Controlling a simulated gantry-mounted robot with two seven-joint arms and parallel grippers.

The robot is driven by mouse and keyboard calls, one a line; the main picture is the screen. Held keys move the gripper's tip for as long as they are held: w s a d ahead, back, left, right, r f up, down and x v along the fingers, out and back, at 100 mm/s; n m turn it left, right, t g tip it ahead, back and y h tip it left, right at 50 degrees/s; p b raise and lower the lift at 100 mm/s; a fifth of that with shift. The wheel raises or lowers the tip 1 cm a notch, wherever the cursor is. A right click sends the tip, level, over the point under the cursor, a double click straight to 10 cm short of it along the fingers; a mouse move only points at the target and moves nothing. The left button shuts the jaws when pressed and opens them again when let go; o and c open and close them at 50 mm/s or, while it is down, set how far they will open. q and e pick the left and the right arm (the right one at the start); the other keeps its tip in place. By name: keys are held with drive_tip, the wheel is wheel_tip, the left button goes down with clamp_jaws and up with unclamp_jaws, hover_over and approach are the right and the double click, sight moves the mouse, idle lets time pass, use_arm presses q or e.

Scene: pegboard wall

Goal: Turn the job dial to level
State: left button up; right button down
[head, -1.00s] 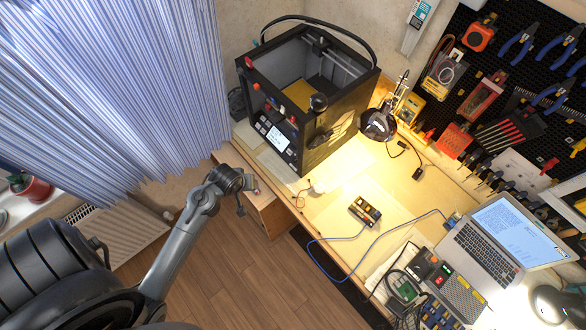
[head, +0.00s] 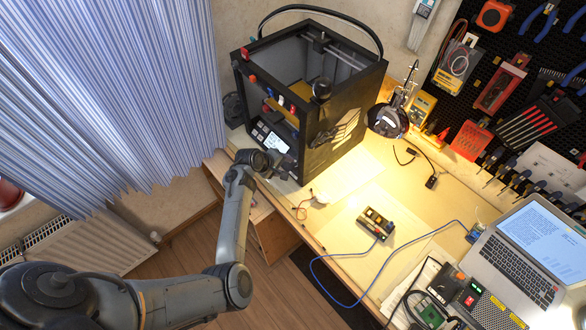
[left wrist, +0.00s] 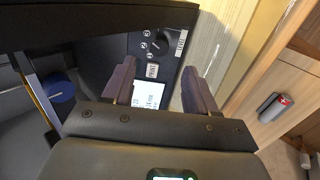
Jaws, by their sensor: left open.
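The black 3D printer (head: 318,120) stands on the bench with its control panel facing my left arm. In the left wrist view, the dark job dial (left wrist: 160,42) sits on the panel with small round marks around it. White labels lie beside it; one reads PRINT (left wrist: 152,70), another is at its right (left wrist: 181,40). Where the dial points is too small to tell. The lit screen (left wrist: 148,92) is nearer my wrist. My left gripper (left wrist: 160,68) is open and empty, its fingers apart, short of the dial. In the head view, my left gripper (head: 279,164) is close to the panel.
A blue knob or spool (left wrist: 60,88) shows on the printer's left in the wrist view. A drawer cabinet (head: 272,235) is below the bench.

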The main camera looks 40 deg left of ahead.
sight(295, 167)
use_arm(q)
drive_tip(key=b+x, duration=0.2)
drive_tip(key=x, duration=0.5)
drive_tip(key=shift+w+f, duration=0.2)
drive_tip(key=c, duration=1.1)
drive_tip(key=shift+o, duration=0.2)
drive_tip(key=shift+r+m+p, duration=0.1)
drive_tip(key=shift+m+p, duration=0.35)
drive_tip(key=shift+m, duration=0.35)
drive_tip(key=o, duration=1.1)
drive_tip(key=shift+c, duration=0.2)
